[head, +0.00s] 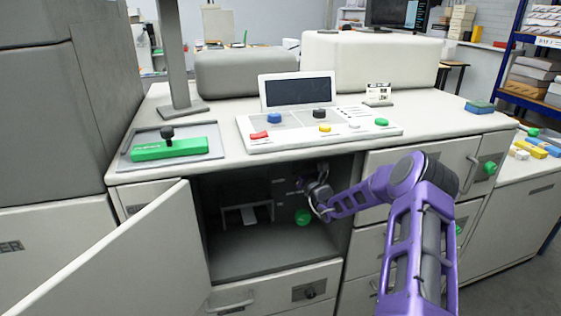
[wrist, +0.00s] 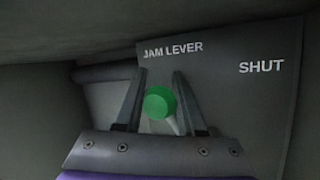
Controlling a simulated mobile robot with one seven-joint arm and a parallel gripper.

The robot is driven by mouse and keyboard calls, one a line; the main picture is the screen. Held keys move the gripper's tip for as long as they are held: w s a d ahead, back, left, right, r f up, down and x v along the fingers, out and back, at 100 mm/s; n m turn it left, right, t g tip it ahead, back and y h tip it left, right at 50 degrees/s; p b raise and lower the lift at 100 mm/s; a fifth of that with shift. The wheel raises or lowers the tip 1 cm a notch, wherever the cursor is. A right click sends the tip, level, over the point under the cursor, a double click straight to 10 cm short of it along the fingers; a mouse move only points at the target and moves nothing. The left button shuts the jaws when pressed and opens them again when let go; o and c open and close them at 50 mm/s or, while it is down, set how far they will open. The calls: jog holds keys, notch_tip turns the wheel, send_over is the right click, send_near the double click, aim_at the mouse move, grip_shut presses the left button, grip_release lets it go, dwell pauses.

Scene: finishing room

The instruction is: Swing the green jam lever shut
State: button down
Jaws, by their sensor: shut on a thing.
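The green jam lever shows its round knob (wrist: 160,102) in the wrist view, with a pale stem running down to the right. The knob also shows in the head view (head: 302,216), inside the open cabinet. My gripper (wrist: 157,76) has one finger on each side of the knob and is shut on it. In the head view my gripper (head: 314,199) reaches into the cabinet from the right. The panel behind carries the words JAM LEVER (wrist: 173,50) and, further right, SHUT (wrist: 261,67). The lower end of the lever is hidden.
The cabinet door (head: 125,255) stands open at the left. The cabinet's top and right wall are close around my arm. Its floor (head: 265,254) is clear, with a grey bracket (head: 247,213) at the back left. A control panel (head: 318,127) lies on the counter above.

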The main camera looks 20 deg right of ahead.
jog(key=shift+d+r+m+t+h+p, duration=0.2)
jog(key=shift+d+m+t+h+p, duration=0.2)
jog(key=shift+d+m+h, duration=0.85)
jog(key=shift+d+r+m+t+h+p, duration=0.2)
jog(key=shift+d+m+t+h+p, duration=0.25)
jog(key=shift+m, duration=1.5)
jog(key=shift+d+r+m+t+h+p, duration=0.2)
jog(key=shift+d+m+t+h+p, duration=0.15)
jog(key=shift+d+m+h, duration=0.95)
jog(key=shift+a+m+y, duration=0.3)
jog(key=shift+m+y, duration=0.1)
jog(key=c, duration=0.8)
grip_release()
jog(key=shift+s, duration=0.15)
jog(key=v, duration=1.7)
jog(key=shift+s+p, duration=0.1)
jog(key=shift+p, duration=0.25)
